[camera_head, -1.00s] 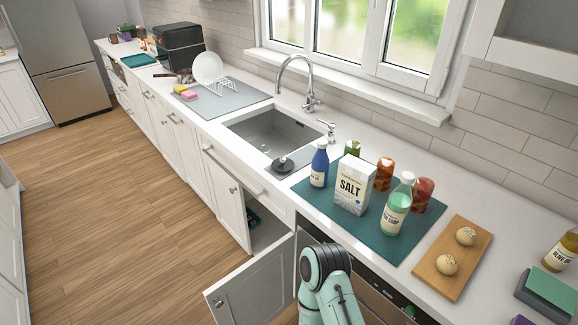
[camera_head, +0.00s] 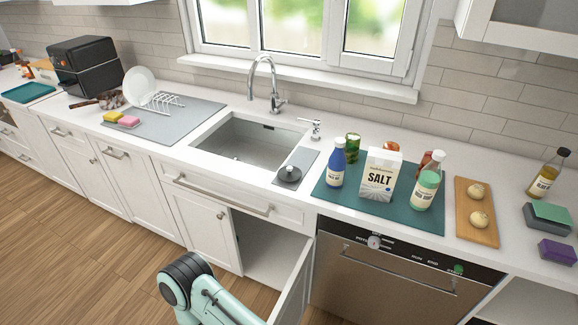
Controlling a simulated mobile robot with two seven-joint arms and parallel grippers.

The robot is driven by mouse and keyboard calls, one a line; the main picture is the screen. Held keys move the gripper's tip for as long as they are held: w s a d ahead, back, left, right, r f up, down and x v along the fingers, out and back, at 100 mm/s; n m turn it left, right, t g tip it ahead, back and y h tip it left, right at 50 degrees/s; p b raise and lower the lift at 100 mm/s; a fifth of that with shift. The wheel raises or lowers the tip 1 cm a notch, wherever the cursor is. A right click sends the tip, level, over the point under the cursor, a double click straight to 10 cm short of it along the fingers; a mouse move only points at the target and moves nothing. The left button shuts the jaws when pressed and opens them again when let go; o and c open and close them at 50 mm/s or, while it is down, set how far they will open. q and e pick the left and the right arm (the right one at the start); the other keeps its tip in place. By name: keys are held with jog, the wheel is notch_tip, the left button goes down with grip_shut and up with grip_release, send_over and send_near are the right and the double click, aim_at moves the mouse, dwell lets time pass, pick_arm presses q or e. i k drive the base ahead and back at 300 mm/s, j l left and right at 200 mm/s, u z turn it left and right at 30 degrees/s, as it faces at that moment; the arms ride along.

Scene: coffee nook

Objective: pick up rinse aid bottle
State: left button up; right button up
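A blue bottle (camera_head: 337,163) with a white cap and a pale label stands upright at the left end of the teal mat (camera_head: 424,217) on the counter. Its label is too small to read surely; it looks like the rinse aid bottle. The white salt box (camera_head: 380,175) stands just right of it, and a green soap bottle (camera_head: 425,187) is further right. No gripper touches the blue bottle. A teal and black arm part of mine shows at the bottom, in front of the open cabinet. Neither gripper is in view.
A green jar (camera_head: 352,147) and red jars stand behind the bottles. A sink (camera_head: 245,142) with a tall faucet (camera_head: 266,80) lies left. A cabinet door (camera_head: 293,288) stands open below. A wooden board (camera_head: 476,236) with two round items is right.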

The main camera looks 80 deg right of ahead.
aim_at(337, 161)
jog(key=i+z, duration=0.3)
jog(key=z, duration=0.2)
jog(key=i+z, duration=0.3)
jog(key=z, duration=0.2)
jog(key=i+j+z, duration=0.25)
jog(key=z, duration=0.25)
jog(key=i+j+z, duration=0.1)
jog(key=z, duration=0.4)
jog(key=i+j+z, duration=0.2)
jog(key=z, duration=0.3)
jog(key=i+j+z, duration=0.2)
jog(key=z, duration=0.3)
